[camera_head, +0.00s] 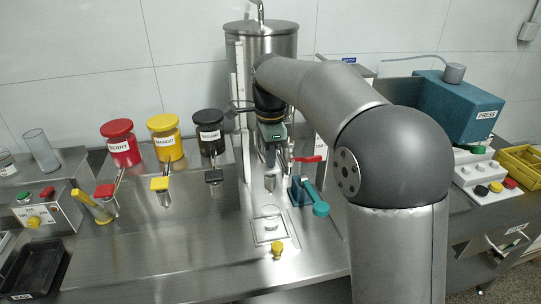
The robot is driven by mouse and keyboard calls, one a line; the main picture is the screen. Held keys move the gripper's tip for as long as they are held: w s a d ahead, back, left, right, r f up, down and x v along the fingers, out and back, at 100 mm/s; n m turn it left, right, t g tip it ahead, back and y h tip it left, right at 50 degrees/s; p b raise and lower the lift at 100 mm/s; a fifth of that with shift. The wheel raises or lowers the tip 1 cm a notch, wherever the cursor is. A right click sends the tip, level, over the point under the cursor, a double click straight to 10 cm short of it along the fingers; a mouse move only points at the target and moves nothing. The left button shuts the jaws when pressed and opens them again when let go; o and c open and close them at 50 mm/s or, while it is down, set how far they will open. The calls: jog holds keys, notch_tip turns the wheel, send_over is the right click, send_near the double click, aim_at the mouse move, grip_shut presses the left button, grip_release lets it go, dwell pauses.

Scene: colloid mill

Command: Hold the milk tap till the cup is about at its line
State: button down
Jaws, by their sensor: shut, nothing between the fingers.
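My gripper (270,152) points down in front of the tall steel tank (262,45), its fingers small and partly hidden. It appears shut, with nothing visible in it. A red tap lever (308,159) sits just right of the gripper on slim upright pipework; I cannot tell whether the fingers touch any tap. No milk label is readable. A small grey cylinder (270,183) shows just below the gripper. A clear cup (268,221) appears to stand on a square plate below that; its line and fill level are too small to tell.
Red (120,142), yellow (165,138) and black (209,132) canisters with taps stand left. A teal lever (308,195) is close right of the cup, a small yellow knob (277,249) in front. A teal press (458,105) stands right.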

jog(key=shift+f+b, duration=0.35)
jog(key=shift+f, duration=0.65)
jog(key=shift+s+f, duration=0.1)
jog(key=shift+f, duration=0.1)
dwell(1.3)
jog(key=shift+r, duration=0.15)
dwell(1.2)
jog(key=shift+r+p, duration=0.35)
jog(key=shift+p, duration=0.1)
notch_tip(320, 180, up, 14)
jog(key=p, duration=0.2)
jog(key=shift+f+p, duration=0.15)
jog(key=shift+p, duration=0.15)
